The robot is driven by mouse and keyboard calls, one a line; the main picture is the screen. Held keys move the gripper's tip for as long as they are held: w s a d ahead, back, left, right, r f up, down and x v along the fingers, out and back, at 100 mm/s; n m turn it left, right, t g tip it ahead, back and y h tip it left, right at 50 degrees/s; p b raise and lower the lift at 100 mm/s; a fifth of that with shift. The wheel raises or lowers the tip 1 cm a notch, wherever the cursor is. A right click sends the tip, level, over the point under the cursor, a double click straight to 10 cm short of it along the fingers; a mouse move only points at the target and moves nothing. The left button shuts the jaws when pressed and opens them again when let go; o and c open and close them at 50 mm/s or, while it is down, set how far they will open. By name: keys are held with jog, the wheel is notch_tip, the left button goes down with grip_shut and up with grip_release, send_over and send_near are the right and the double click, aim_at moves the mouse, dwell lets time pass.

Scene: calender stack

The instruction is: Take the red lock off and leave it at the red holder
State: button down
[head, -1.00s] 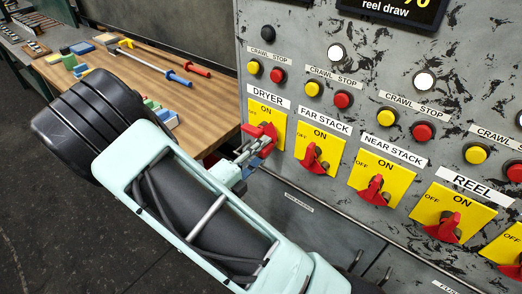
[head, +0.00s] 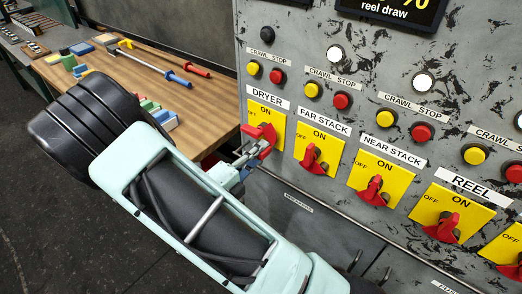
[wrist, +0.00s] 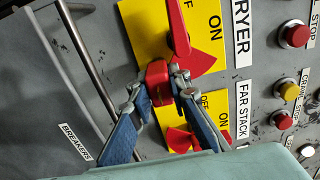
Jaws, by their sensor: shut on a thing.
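The red lock (wrist: 158,82) is a small red block between my fingertips in the wrist view. My gripper (wrist: 158,88) is shut on it, close in front of the DRYER switch. The red DRYER switch handle (wrist: 178,28) is right beside the lock, on a yellow plate (wrist: 207,25). I cannot tell whether the lock's shackle still passes through the switch. In the head view my gripper (head: 250,155) is at the lower edge of the DRYER plate (head: 276,118), with red showing at its tip. I cannot make out a red holder.
FAR STACK (head: 310,160), NEAR STACK (head: 374,190) and REEL (head: 442,229) switches continue to the right. A wooden bench (head: 205,103) at left carries coloured blocks (head: 73,62) and long-handled tools (head: 160,66). A rail (head: 310,212) runs below the switches.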

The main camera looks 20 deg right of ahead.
jog(key=shift+p+v, duration=0.7)
jog(key=shift+v, duration=1.25)
jog(key=shift+a, duration=0.1)
